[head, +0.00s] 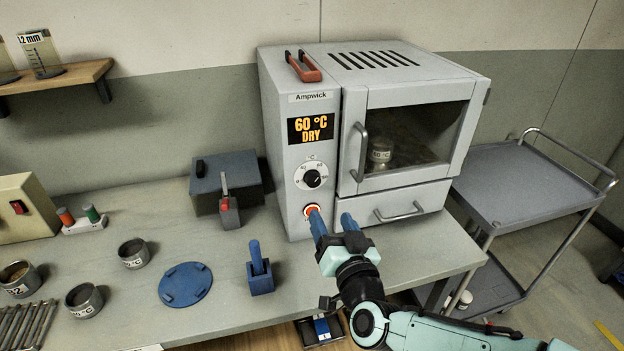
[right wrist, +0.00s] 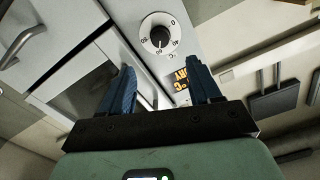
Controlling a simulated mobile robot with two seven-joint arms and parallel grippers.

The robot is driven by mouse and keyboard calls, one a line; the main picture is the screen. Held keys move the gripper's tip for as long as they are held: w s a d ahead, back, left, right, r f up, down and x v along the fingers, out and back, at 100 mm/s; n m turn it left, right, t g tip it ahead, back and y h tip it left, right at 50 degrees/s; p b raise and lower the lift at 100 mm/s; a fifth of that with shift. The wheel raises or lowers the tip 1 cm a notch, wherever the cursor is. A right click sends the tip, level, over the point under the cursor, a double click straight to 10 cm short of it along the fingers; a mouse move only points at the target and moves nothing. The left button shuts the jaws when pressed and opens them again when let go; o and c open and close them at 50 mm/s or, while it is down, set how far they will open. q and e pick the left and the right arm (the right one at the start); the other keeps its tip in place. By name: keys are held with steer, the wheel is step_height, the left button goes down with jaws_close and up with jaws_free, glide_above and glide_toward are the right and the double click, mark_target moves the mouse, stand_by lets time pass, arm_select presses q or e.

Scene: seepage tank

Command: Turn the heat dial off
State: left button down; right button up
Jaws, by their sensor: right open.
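The heat dial (head: 312,178) is a black knob on a white scale plate on the front panel of the grey oven (head: 405,200). In the right wrist view the dial (right wrist: 159,38) shows beyond the fingertips, and its pointer seems to face the 60 mark. The oven's display (head: 310,129) reads 60 °C DRY. My right gripper (head: 332,216) is open and empty, with its blue fingers apart below the dial in the head view. One fingertip overlaps the orange-ringed button (head: 311,209) in the picture; I cannot tell whether they touch. My left gripper is not in view.
The oven door, with its handle (head: 361,152), is shut, and a tin (head: 380,155) shows behind its glass. The bench holds a dark box (head: 226,180), a blue stand (head: 260,277), a blue disc (head: 185,284) and several tins. A grey cart (head: 525,187) stands at right.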

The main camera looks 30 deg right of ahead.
mark_target(314, 183)
steer(key=x, duration=1.2)
steer(key=shift+w, duration=0.15)
steer(key=shift+c, duration=0.4)
steer(key=c, duration=1)
